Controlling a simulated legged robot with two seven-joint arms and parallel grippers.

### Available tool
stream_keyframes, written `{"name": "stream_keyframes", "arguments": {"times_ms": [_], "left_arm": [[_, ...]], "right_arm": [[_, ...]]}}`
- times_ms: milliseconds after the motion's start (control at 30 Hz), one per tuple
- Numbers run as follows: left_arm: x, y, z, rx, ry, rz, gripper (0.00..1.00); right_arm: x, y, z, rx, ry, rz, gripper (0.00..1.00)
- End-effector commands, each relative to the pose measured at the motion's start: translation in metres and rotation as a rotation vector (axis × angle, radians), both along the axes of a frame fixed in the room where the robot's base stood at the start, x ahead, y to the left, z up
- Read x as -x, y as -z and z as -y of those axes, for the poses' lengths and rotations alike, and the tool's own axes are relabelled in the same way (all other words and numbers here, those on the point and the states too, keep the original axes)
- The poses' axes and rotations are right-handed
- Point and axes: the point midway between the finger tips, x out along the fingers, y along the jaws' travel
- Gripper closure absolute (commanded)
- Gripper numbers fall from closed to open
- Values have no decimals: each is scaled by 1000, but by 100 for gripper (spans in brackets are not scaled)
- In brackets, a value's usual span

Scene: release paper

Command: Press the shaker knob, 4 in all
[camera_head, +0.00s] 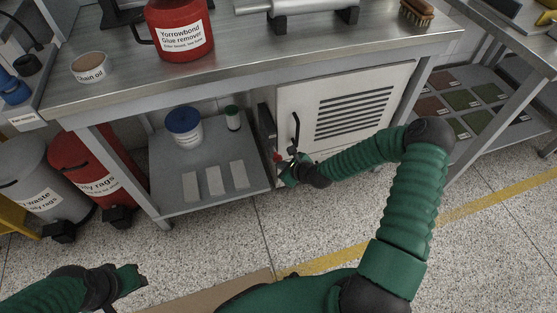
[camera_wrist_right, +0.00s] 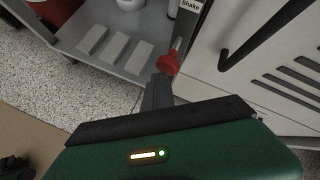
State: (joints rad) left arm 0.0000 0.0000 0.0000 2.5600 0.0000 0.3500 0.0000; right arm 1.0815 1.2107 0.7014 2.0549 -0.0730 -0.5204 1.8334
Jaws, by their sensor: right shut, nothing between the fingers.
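The shaker knob (camera_wrist_right: 168,65) is red and sits at the lower left edge of the white cabinet, straight ahead of my right fingers in the right wrist view. In the head view the red knob (camera_head: 277,157) shows small beside my right gripper (camera_head: 287,172). The right gripper, also in the right wrist view (camera_wrist_right: 158,88), is shut and empty, with its tips at or very near the knob; I cannot tell whether they touch. A label reading "Shake" (camera_wrist_right: 190,5) is partly cut off above the knob. My left gripper (camera_head: 140,278) is low at the left, its fingers unclear.
The white cabinet (camera_head: 310,95) has a black handle (camera_head: 295,132) just above my right gripper. A grey lower shelf (camera_head: 175,150) to the left holds a blue-lidded tub (camera_head: 184,128) and several pale blocks. The metal bench top (camera_head: 245,65) overhangs. Speckled floor in front is open.

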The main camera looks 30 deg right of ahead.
Motion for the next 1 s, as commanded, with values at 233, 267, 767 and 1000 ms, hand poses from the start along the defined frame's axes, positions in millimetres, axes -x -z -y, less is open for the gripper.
{"name": "stream_keyframes", "arguments": {"times_ms": [233, 267, 767, 1000], "left_arm": [[0, -7, 0, 0, 0, 0, 64], [0, -7, 0, 0, 0, 0, 64], [0, -13, 0, 0, 0, 0, 64], [0, -20, 0, 0, 0, 0, 64]], "right_arm": [[13, -1, -3, -1, -1, 0, 100], [14, -1, -4, -1, -1, 0, 100], [30, -1, -7, -3, 2, -4, 100], [53, -1, -13, -3, 1, -3, 100]]}}
